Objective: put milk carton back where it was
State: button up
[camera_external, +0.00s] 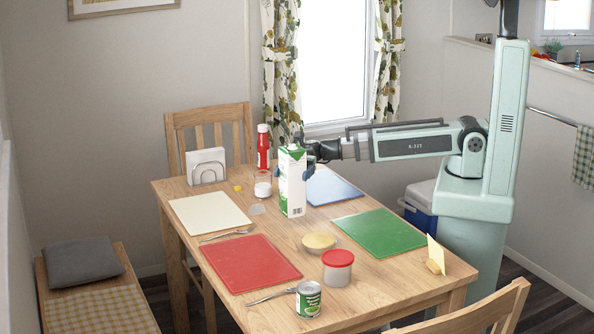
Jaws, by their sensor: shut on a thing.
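The milk carton (292,184) is white with a green top and stands upright near the middle of the wooden table. My gripper (306,161) reaches in from the right at the carton's upper part and is shut on it. The far finger is partly hidden behind the carton. The carton's base appears at or just above the table top; I cannot tell whether it touches. A small pale round disc (257,209) lies on the table just left of the carton.
Around the carton are a glass jar (263,184), red bottle (263,147), napkin holder (206,166), and cream (209,212), red (249,262), blue (332,187) and green (380,233) mats.

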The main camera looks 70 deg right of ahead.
aim_at(293, 184)
jog(key=shift+f, duration=2.1)
jog(key=o, duration=1.1)
jog(key=shift+c, duration=0.2)
jog(key=shift+d, duration=0.2)
jog(key=d, duration=1.1)
jog(key=shift+d, duration=0.3)
